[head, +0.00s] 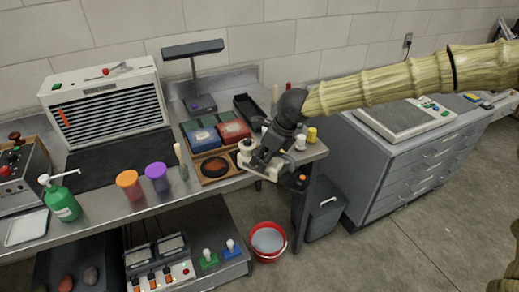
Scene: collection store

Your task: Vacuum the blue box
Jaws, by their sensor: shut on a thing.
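A blue box (203,138) lies on the metal bench, directly left of and close to a similar red box (233,131). My gripper (258,162), dark and pale grey, is over the bench's right end, to the right of and nearer than both boxes. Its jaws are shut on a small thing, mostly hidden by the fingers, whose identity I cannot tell. The gripper is apart from the blue box in the picture. I cannot pick out a vacuum tool with certainty.
A wooden tray with a dark round piece (215,167) lies in front of the boxes. A desk lamp (193,65) stands behind. Orange (129,184) and purple (157,178) cups stand left. A red-rimmed bucket (268,241) is on the floor below. A grey cabinet (410,155) stands right.

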